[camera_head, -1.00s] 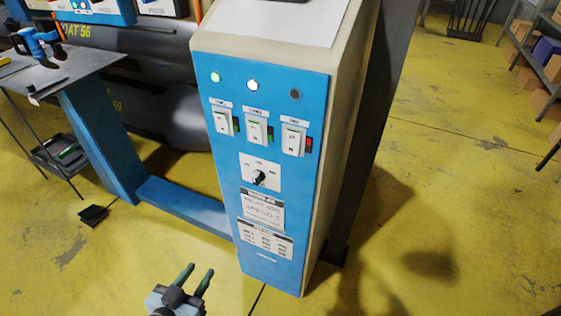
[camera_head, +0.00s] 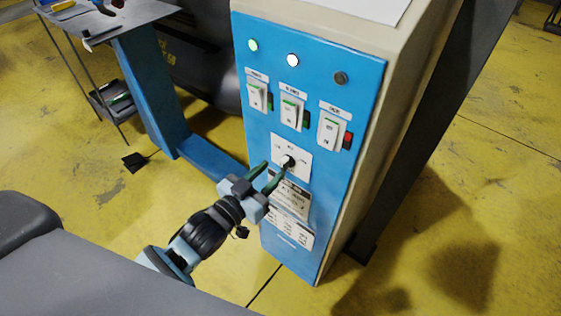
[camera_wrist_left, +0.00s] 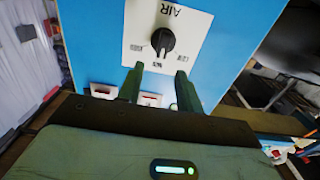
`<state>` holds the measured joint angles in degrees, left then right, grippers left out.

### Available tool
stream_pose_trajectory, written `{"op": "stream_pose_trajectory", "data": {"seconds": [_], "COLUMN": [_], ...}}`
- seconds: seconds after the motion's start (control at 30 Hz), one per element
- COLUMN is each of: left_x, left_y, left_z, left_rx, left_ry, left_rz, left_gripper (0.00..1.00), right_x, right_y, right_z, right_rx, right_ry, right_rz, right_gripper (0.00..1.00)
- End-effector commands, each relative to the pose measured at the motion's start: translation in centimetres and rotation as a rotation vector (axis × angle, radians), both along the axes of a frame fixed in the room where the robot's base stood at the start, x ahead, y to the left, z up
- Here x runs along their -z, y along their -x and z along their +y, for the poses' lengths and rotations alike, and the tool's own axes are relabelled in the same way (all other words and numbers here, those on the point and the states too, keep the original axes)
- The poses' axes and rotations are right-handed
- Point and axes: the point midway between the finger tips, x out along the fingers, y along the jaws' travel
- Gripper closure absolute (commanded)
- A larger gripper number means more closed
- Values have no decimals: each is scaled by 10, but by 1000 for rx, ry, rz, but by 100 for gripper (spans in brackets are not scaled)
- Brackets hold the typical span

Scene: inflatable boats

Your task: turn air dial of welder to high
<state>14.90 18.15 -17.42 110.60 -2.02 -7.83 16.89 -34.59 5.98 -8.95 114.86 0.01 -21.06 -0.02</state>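The welder (camera_head: 262,205) is a tall box with a blue front panel. Its air dial is a black knob (camera_head: 289,161) on a white plate (camera_head: 304,167) below the switches. In the left wrist view the knob (camera_wrist_left: 161,40) sits on the plate marked AIR, seen upside down; I cannot clearly tell its setting. My left gripper (camera_head: 275,171) is just in front of the plate, close to the knob. Its two green fingers are apart with nothing between them, and in the left wrist view the fingertips (camera_wrist_left: 157,75) lie just short of the knob. My right gripper is not visible.
Three switches, among them the middle one (camera_head: 292,111), and several round lamps sit above the dial. A blue-legged table (camera_head: 148,95) stands to the left, with a dark tank (camera_head: 195,60) behind. The yellow floor (camera_head: 440,190) right of the welder is clear.

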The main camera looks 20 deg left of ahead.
Motion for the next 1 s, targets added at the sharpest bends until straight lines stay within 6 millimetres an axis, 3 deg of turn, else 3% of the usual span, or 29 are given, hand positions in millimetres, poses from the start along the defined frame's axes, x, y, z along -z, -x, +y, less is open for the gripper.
{"op": "stream_pose_trajectory", "data": {"seconds": [0.3,0.67,0.97,1.0], "left_x": [0,0,1,2], "left_y": [-37,-43,-43,-42], "left_z": [-13,-16,-15,-15], "left_rx": [-1,-1,-1,-1], "left_ry": [0,0,-1,-1], "left_rz": [0,1,3,4], "left_gripper": [65,65,100,100], "right_x": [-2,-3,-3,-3], "right_y": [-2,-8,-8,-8], "right_z": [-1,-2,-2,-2], "right_rx": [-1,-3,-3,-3], "right_ry": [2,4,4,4], "right_rz": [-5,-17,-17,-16], "right_gripper": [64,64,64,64]}}
